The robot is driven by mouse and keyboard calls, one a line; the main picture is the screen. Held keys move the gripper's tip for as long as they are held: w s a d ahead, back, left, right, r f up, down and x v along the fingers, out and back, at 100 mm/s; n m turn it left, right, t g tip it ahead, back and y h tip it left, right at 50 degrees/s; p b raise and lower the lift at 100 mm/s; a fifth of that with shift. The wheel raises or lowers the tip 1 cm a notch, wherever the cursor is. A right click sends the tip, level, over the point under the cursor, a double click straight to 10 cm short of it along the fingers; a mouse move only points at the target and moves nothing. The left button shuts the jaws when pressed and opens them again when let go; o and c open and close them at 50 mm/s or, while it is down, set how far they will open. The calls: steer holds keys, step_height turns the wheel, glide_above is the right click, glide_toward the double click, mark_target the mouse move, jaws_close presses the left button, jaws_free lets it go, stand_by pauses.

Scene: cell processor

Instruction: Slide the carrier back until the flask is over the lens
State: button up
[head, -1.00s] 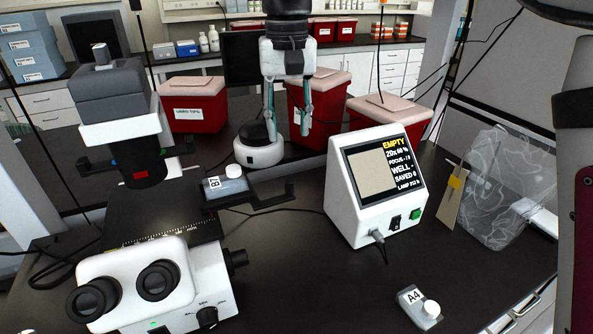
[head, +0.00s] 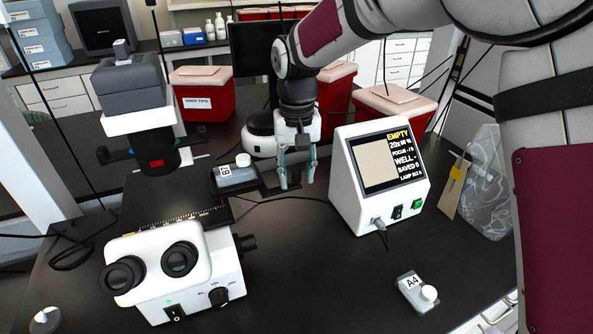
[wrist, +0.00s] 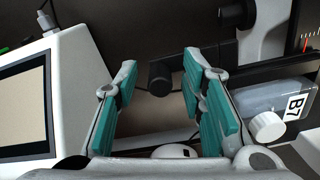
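The microscope (head: 170,260) stands at left, its dark lens column (head: 152,150) over the black stage (head: 165,205). The black carrier (head: 265,192) sticks out to the right of the stage. The clear flask (head: 235,175) with a white cap lies on it, right of the lens column; its label reads B7 in the wrist view (wrist: 275,98). My gripper (head: 297,182) points down at the carrier's right end. Its teal-padded fingers are apart, with a dark round piece between them in the wrist view (wrist: 160,115). I cannot tell whether they touch the carrier.
A white display box (head: 380,195) reading EMPTY stands close to the right of my gripper. Flask A4 (head: 415,292) lies at front right. Red bins (head: 205,98) stand behind. The bench front between microscope and A4 is clear.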

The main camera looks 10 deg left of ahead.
jaws_close()
steer(key=s+a+p, duration=0.1)
steer(key=s+a, duration=0.6)
steer(key=a, duration=0.5)
steer(key=shift+s, duration=0.2)
steer(key=shift+a, duration=0.1)
jaws_free()
step_height(320, 180, up, 12)
stand_by(0.6)
